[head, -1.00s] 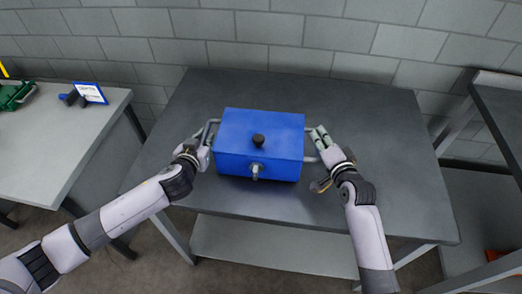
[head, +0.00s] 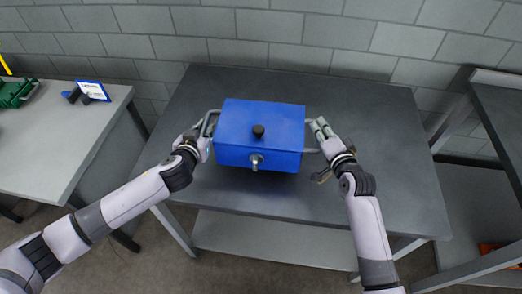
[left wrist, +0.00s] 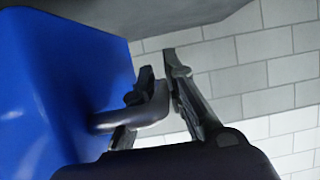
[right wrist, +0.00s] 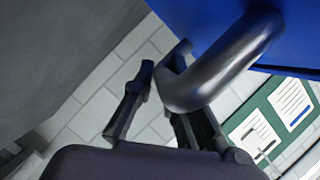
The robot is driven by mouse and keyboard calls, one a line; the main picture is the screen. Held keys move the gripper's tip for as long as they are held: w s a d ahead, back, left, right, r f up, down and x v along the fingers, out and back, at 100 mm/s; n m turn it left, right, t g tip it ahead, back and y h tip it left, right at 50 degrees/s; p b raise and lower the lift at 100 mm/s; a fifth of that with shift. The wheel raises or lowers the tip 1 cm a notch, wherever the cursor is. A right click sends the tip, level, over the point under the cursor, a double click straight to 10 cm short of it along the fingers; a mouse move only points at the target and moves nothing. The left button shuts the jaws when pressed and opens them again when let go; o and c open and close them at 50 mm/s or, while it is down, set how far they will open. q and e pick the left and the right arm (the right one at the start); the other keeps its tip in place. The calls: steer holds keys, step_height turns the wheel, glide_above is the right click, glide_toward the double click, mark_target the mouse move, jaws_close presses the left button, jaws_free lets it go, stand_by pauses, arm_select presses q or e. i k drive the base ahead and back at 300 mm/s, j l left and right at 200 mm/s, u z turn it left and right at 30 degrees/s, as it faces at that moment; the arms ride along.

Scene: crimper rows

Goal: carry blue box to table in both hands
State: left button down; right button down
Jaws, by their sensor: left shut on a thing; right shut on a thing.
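The blue box (head: 258,136) is over the middle of the dark grey table (head: 380,150), upright, with a black knob on its lid and a metal latch in front. It has a grey bar handle on each side. My left gripper (head: 206,138) is shut on the left handle, which shows in the left wrist view (left wrist: 135,115). My right gripper (head: 322,133) is shut on the right handle, which shows in the right wrist view (right wrist: 220,65). The fingers partly hide both handles. I cannot tell surely whether the box's underside is clear of the tabletop.
A lighter table (head: 55,140) at the left bears a green thing (head: 15,92) and a small blue-edged sign (head: 93,90). A dark shelf unit (head: 500,115) stands at the right. A block wall (head: 300,30) runs behind.

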mark_target(38, 148)
steer(key=i+j, duration=0.1)
steer(key=j, duration=2.25)
steer(key=i+j, duration=0.1)
steer(key=j, duration=2.2)
